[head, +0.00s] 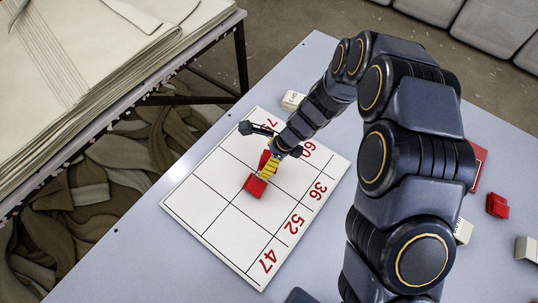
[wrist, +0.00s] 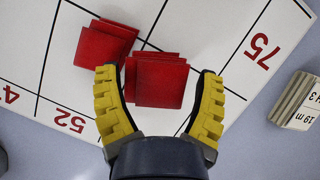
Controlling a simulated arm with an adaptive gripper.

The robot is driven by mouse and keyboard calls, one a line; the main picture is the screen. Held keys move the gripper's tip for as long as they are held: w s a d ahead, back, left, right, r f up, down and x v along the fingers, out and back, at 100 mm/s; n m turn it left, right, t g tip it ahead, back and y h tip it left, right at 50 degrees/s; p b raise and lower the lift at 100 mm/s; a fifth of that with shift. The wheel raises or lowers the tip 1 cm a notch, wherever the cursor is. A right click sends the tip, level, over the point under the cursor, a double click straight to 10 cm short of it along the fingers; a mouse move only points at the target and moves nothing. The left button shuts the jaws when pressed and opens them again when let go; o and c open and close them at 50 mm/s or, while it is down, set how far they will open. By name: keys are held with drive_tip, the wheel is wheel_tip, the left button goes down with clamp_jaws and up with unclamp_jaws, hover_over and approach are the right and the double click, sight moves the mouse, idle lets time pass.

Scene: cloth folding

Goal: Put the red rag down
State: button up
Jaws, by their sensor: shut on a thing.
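My gripper (head: 266,168) is over the white numbered board (head: 208,218). Its yellow fingers (wrist: 158,98) are closed around the sides of a folded red rag (wrist: 156,82). In the head view this rag (head: 264,158) is partly hidden by a finger. A second folded red rag (head: 255,186) lies on the board just in front of the gripper. In the wrist view this second rag (wrist: 103,44) is at the upper left, close to the held one. I cannot tell whether the held rag touches the board.
A white labelled stack (head: 293,100) stands by the board's far edge. Another red folded piece (head: 497,205) and a pale stack (head: 527,249) lie on the table (head: 325,70) at the right. Most board cells are bare. My arm hides part of the table.

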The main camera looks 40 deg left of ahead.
drive_tip(key=shift+f, duration=0.25)
drive_tip(key=o, duration=0.7)
drive_tip(key=shift+o, duration=0.2)
drive_tip(key=v, duration=1.3)
drive_tip(key=shift+r, duration=0.15)
drive_tip(key=s+d+r+n+h, duration=0.1)
drive_tip(key=s+d+r+n, duration=0.3)
drive_tip(key=d, duration=0.5)
drive_tip(key=s+d+r+n+h, duration=0.1)
drive_tip(key=s+d+r+n, duration=0.4)
drive_tip(key=d, duration=0.5)
drive_tip(key=s+d+r+n+h, duration=0.2)
drive_tip(key=s+d+r+n, duration=0.2)
drive_tip(key=s+d, duration=0.4)
drive_tip(key=shift+d+r, duration=0.5)
drive_tip(key=shift+d, duration=0.25)
